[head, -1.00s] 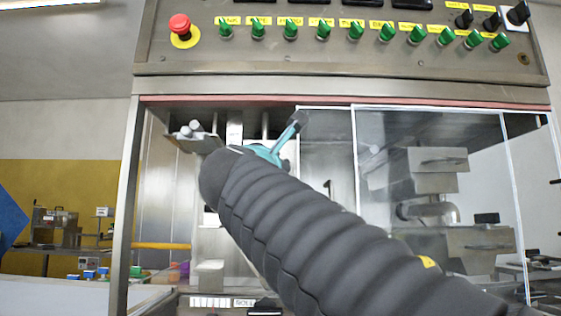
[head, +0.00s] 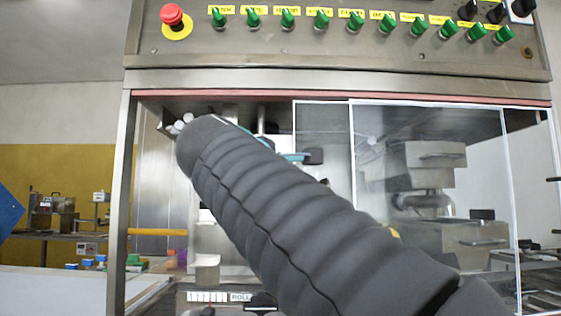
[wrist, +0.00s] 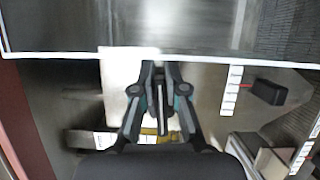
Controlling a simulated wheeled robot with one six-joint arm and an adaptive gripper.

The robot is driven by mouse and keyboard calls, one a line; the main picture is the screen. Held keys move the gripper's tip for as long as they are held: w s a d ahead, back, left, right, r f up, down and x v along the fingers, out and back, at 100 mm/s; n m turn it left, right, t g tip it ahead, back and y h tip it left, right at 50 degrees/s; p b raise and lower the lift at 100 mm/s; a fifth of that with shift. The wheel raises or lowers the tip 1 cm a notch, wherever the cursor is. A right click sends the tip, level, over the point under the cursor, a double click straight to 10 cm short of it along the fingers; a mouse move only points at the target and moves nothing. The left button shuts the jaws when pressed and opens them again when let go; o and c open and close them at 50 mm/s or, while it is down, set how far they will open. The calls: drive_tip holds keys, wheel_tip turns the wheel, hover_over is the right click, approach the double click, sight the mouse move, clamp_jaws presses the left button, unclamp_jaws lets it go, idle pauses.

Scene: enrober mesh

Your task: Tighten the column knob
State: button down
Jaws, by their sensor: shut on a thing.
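My gripper (wrist: 160,76) shows in the middle of the wrist view, its two dark and teal fingers close together around a narrow grey piece. I take this piece to be the column knob (wrist: 161,108); its shape is mostly hidden between the fingers. A pale column plate (wrist: 121,75) lies just beside the fingers. In the head view, my black-sleeved arm covers the knob. Only a teal part of my gripper with a black end (head: 298,157) shows past the arm, in front of the machine opening.
A clear panel (head: 325,150) closes the right of the opening; its edge (wrist: 230,62) passes near my fingertips. A black handle (wrist: 268,92) stands beside a white scale strip (wrist: 232,90). The control panel (head: 340,48) with a red stop button (head: 172,15) is above.

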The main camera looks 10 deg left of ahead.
drive_tip(key=shift+f+m+g, duration=0.3)
drive_tip(key=shift+m, duration=0.2)
drive_tip(key=c, duration=1.2)
unclamp_jaws()
drive_tip(key=shift+w, duration=0.1)
drive_tip(key=shift+r, duration=0.1)
drive_tip(key=shift+s, duration=0.25)
drive_tip(key=s+a, duration=0.2)
drive_tip(key=s, duration=0.9)
drive_tip(key=shift+s, duration=0.25)
